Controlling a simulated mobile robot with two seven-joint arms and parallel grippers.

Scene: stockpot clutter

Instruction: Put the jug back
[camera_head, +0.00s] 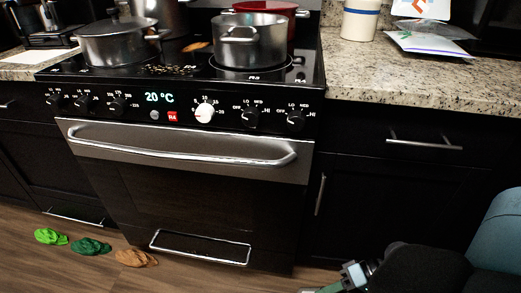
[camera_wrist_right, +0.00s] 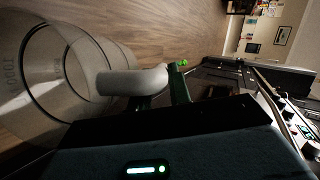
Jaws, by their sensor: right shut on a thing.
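The jug (camera_wrist_right: 60,75) is large, clear and see-through, with printed marks on its wall and a pale handle (camera_wrist_right: 130,82). It fills the left of the right wrist view. My right gripper (camera_wrist_right: 165,90) is shut on the handle, with dark green fingers around its end. Wood floor shows behind the jug, and I see nothing touching it but the gripper. In the head view my right wrist (camera_head: 355,275) is low at the bottom edge, in front of the cabinet; the jug is out of that view. My left gripper is not in view.
The stove (camera_head: 180,100) carries several pots, including a steel pot (camera_head: 250,45). The granite counter (camera_head: 390,75) has free room; a white canister (camera_head: 360,20) and bags (camera_head: 430,42) stand at its back. Green and brown crumpled items (camera_head: 90,246) lie on the floor.

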